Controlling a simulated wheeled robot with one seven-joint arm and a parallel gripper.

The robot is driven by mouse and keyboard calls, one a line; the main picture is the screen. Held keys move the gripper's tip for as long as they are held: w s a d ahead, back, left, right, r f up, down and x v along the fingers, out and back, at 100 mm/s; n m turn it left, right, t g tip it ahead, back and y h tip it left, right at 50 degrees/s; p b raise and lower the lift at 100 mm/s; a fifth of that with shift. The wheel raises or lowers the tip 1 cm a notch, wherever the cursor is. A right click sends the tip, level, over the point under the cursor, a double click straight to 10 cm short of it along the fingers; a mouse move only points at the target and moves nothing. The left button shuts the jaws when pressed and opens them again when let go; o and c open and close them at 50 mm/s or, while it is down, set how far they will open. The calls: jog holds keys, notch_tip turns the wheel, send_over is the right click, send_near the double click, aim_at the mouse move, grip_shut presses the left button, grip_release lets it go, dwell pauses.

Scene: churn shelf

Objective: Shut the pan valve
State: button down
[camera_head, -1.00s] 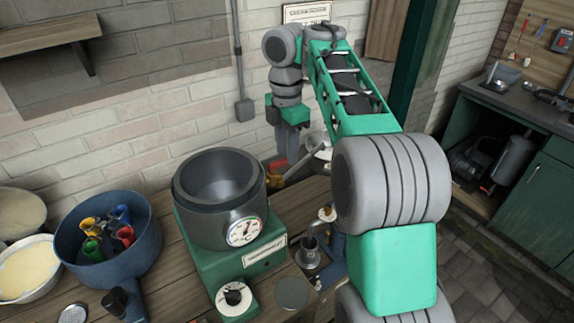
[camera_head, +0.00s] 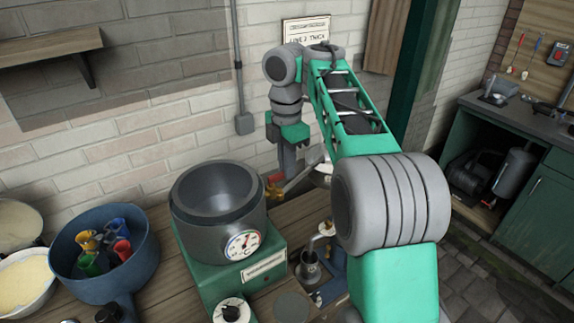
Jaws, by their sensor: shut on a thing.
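The grey pan (camera_head: 215,205) stands on a green base with a round dial (camera_head: 242,244) on its front. The pan valve (camera_head: 274,188), a brass fitting with a red handle, sits at the pan's right side. My gripper (camera_head: 287,168) points down at the valve, shut at the red handle. Its fingertips are small and partly hidden, so the exact contact does not show clearly. The pan's inside looks empty.
A blue pot (camera_head: 63,262) with coloured cups inside and a bowl of yellow stuff (camera_head: 22,283) are at left. A metal cup (camera_head: 309,268) stands right of the base. The brick wall rises close behind my gripper. My arm covers the bench's right part.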

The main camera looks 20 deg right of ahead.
jog(key=shift+s+m, duration=0.1)
jog(key=shift+m, duration=0.2)
jog(key=s+a+m+b, duration=0.2)
jog(key=s+m, duration=0.3)
jog(key=m, duration=1.2)
jog(key=shift+s+a, duration=0.2)
jog(key=shift+a, duration=0.2)
jog(key=shift+m, duration=0.3)
jog(key=c, duration=1.5)
grip_release()
